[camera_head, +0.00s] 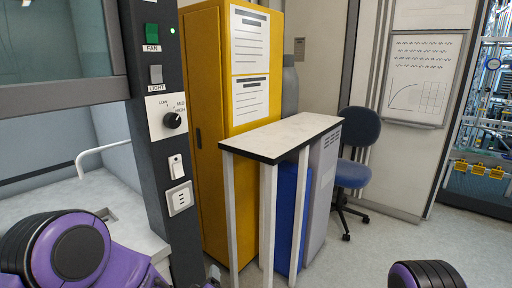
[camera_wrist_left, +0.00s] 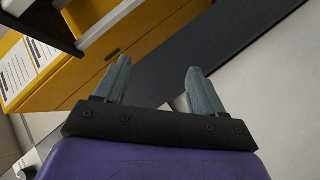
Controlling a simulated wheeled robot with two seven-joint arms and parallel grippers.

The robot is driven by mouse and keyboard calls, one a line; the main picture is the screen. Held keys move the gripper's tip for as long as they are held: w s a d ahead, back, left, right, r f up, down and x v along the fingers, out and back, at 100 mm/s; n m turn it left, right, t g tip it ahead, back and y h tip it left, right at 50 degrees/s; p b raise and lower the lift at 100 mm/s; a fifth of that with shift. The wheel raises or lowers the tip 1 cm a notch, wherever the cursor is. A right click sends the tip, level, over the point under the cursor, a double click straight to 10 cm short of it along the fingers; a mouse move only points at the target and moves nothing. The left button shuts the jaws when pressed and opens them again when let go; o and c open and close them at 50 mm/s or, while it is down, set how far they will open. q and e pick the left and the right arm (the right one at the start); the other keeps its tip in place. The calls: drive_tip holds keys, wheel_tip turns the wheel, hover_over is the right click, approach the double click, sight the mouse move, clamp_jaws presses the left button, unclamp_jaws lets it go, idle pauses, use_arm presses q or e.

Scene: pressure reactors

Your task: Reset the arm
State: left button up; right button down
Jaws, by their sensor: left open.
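My left gripper (camera_wrist_left: 156,90) shows in the left wrist view. Its two grey fingers stand well apart, open, with nothing between them. Beyond the fingers is a dark panel, with the yellow cabinet (camera_wrist_left: 125,45) at the upper left. In the head view my purple left arm (camera_head: 75,250) comes in at the lower left, in front of the fume hood. The left fingers cannot be made out there. Only a dark rounded part of my right arm (camera_head: 425,275) shows at the bottom right edge. The right gripper is out of view.
The fume hood's dark control post (camera_head: 160,130) stands close to my left arm. The yellow cabinet (camera_head: 207,130) and a narrow white-topped table (camera_head: 285,136) stand beyond it. A blue chair (camera_head: 355,150) is behind the table. The floor at right (camera_head: 400,245) is clear.

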use_arm(q)
drive_tip(key=s+a+f+m+g, duration=0.35)
drive_tip(key=s+a+f, duration=0.25)
drive_tip(key=s+f, duration=0.5)
drive_tip(key=s+a+f+g, duration=0.2)
drive_tip(key=s+a+f, duration=0.1)
drive_tip(key=s, duration=0.5)
drive_tip(key=s+a+f+g+y, duration=0.1)
drive_tip(key=s+a+f+g, duration=0.2)
drive_tip(key=s, duration=0.5)
drive_tip(key=s+a+f+g, duration=0.2)
drive_tip(key=s+a+f, duration=0.1)
drive_tip(key=s, duration=0.5)
drive_tip(key=shift+s+a+f+m, duration=0.15)
drive_tip(key=shift+s+a+m, duration=0.25)
drive_tip(key=shift+a, duration=0.15)
idle(1.1)
